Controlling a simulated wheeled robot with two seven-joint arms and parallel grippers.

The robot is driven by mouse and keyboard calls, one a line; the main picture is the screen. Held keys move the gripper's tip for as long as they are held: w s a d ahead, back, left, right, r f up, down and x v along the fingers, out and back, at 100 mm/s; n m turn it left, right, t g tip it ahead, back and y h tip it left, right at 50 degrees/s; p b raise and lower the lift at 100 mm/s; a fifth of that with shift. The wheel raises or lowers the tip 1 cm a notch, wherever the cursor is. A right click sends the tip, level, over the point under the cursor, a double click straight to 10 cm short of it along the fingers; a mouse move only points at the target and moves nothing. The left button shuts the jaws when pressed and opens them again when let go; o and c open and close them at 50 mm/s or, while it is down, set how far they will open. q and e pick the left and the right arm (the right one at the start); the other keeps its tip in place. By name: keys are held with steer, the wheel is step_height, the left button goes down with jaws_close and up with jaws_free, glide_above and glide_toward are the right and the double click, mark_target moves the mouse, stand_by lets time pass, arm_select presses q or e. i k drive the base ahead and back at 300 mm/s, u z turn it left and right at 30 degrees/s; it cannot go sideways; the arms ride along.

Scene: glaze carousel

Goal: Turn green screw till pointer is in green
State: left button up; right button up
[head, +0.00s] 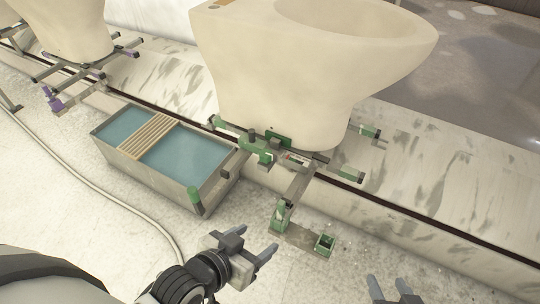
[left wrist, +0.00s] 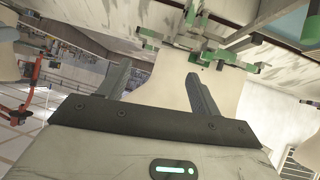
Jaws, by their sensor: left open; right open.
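A carrier frame with several green parts (head: 258,151) sits under the large cream toilet bowl (head: 312,75). Which green part is the screw, I cannot tell. A small pale plate (head: 296,160) lies at the frame's middle; no pointer or green zone can be made out on it. The green parts also show in the left wrist view (left wrist: 205,45), upside down. My left gripper (head: 246,243) is open and empty, in front of the frame and apart from it; its two fingers show in the left wrist view (left wrist: 157,70). My right gripper (head: 388,283) is open and empty at the bottom edge.
A grey trough of blue liquid (head: 190,160) with a wooden slat rack (head: 140,138) stands left of the frame. Two green-lined brackets stick out towards me, one of them a small box (head: 325,243). A hose (head: 110,200) lies on the floor. Another bowl (head: 68,28) stands at the upper left.

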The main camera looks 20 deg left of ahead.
mark_target(266, 154)
steer(key=u, duration=0.1)
steer(key=k, duration=0.5)
steer(key=z, duration=0.85)
steer(key=i, duration=1.1)
steer(key=u, duration=0.65)
